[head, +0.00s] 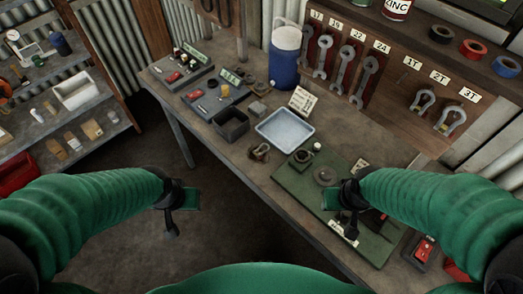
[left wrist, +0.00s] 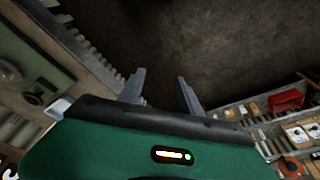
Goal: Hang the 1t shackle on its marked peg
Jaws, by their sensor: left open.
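The 1T label (head: 410,62) is on the wooden board at the back right, and the board below it looks bare; the peg is too small to make out. One shackle (head: 423,102) hangs by the 2T label and another (head: 451,119) by the 3T label. A small brownish metal piece (head: 260,152) lies on the bench in front of the tray; I cannot tell whether it is the 1t shackle. My left gripper (head: 181,211) is open and empty off the bench's front edge; its spread fingers show in the left wrist view (left wrist: 162,92). My right gripper (head: 343,207) is above the green mat, its fingers unclear.
The bench (head: 225,160) holds a pale tray (head: 285,131), a dark bin (head: 231,124), a blue jug (head: 286,60) and a green mat (head: 300,188) with parts. Wrenches (head: 347,68) hang at the back. A shelf (head: 90,125) stands at left, with open floor between.

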